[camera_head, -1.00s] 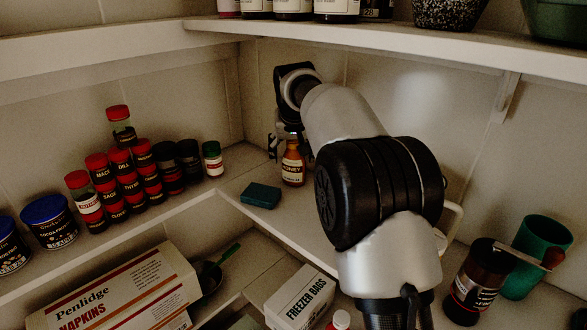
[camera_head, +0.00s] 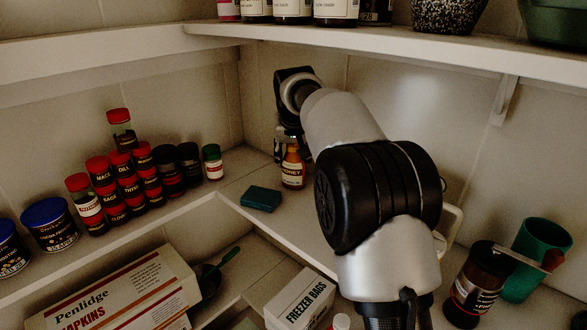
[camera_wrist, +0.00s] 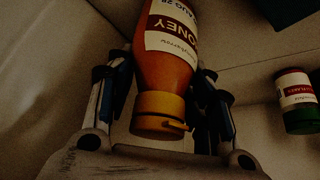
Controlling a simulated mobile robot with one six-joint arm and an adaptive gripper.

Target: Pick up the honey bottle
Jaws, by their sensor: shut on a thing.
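The honey bottle (camera_head: 293,170) is amber with a yellow cap and a white and dark red label. It stands upright on the middle shelf near the corner, at the end of my arm. In the wrist view the bottle (camera_wrist: 166,62) lies between the two fingers of my gripper (camera_wrist: 165,105), which are shut on it around its upper part near the cap. In the head view my gripper (camera_head: 284,145) is mostly hidden behind the bottle and the wrist. I cannot tell whether the bottle's base touches the shelf.
A dark teal block (camera_head: 260,198) lies just left of the bottle. A green-capped jar (camera_head: 213,162) and stacked red-capped spice jars (camera_head: 122,165) stand further left. The upper shelf (camera_head: 380,48) overhangs the arm.

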